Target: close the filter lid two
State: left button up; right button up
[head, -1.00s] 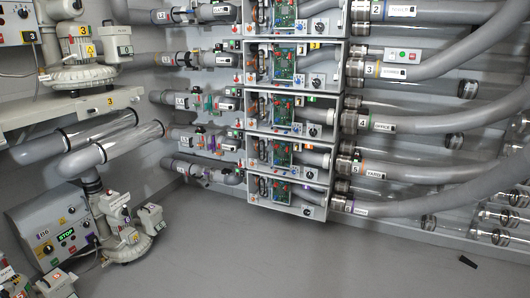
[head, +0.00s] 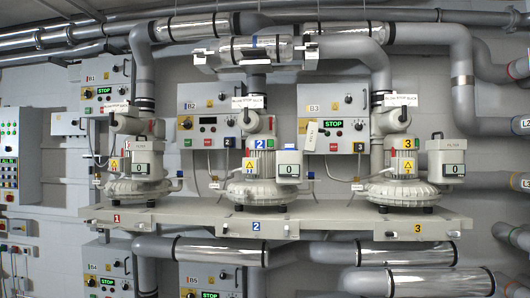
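Blower two (head: 256,185) stands in the middle of the shelf, with a blue 2 label. The filter box (head: 289,166) on its right side has a small display reading 0. A pale, narrow, tilted panel (head: 311,136) stands up at the box's upper right; it looks like filter lid two, raised off the box. The filter boxes of blower one (head: 148,158) and blower three (head: 446,160) have lids lying on top. Neither of my grippers shows in the head view.
The shelf (head: 335,226) carries all three blowers, with gaps between them. Control panel B3 (head: 333,119) is on the wall behind the tilted panel. Large grey pipes (head: 463,80) run above, below and at the right.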

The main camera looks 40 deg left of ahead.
aim_at(313, 129)
jog(key=i+l+u, duration=0.2)
jog(key=l+u, duration=0.2)
jog(key=i+l+u, duration=0.15)
jog(key=l+u, duration=0.2)
jog(key=l, duration=0.15)
jog(key=i+l+u, duration=0.1)
jog(key=l+u, duration=0.7)
jog(key=l, duration=0.2)
jog(key=i, duration=0.45)
